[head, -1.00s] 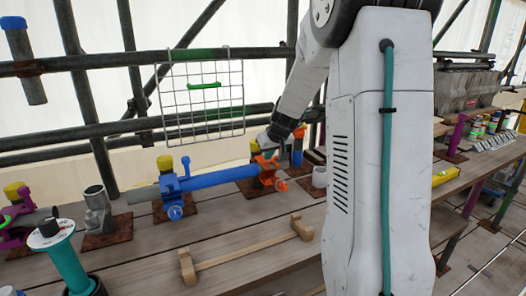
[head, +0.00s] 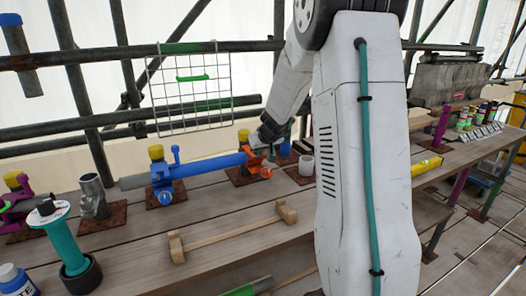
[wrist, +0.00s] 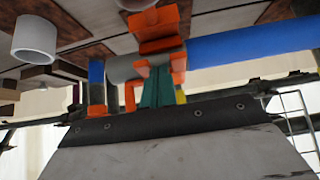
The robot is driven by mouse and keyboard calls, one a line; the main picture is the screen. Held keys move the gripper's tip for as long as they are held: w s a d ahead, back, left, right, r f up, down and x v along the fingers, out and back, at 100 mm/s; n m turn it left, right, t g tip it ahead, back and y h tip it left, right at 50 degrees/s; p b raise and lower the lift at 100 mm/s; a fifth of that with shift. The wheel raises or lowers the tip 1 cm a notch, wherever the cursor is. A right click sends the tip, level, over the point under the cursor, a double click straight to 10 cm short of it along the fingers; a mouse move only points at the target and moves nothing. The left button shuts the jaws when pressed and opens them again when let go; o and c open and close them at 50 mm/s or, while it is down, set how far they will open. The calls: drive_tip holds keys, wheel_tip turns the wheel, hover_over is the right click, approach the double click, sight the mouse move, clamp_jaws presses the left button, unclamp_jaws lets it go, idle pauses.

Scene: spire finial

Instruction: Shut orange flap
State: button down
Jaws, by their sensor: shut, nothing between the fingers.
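The orange coupler with its flap (head: 257,164) sits on the grey tube at the right end of the blue sleeve (head: 208,165). In the wrist view the orange flap (wrist: 158,28) stands out from the tube, with the blue sleeve (wrist: 250,42) to its right. My gripper (wrist: 157,85) is shut and empty, its teal fingers close against the orange coupler. Whether they touch it I cannot tell. In the head view my gripper (head: 261,142) is at the coupler from above and behind, and its fingers are mostly hidden.
A white cup (head: 306,166) stands just right of the coupler. A blue clamp (head: 163,178) holds the tube on the left. A wooden bar (head: 230,232) lies in front on the planks. A wire grid (head: 190,92) hangs from the rails behind. Open plank lies around the bar.

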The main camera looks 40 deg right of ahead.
drive_tip(key=shift+s+a+f, duration=0.15)
drive_tip(key=shift+a+f, duration=0.3)
drive_tip(key=shift+f, duration=0.35)
wheel_tip(320, 180, up, 5)
drive_tip(key=s+f, duration=0.1)
drive_tip(key=s, duration=0.2)
drive_tip(key=s+a+f, duration=0.1)
drive_tip(key=s, duration=0.2)
drive_tip(key=s+f, duration=0.1)
drive_tip(key=s, duration=0.2)
drive_tip(key=shift+a, duration=0.4)
drive_tip(key=shift+w, duration=0.1)
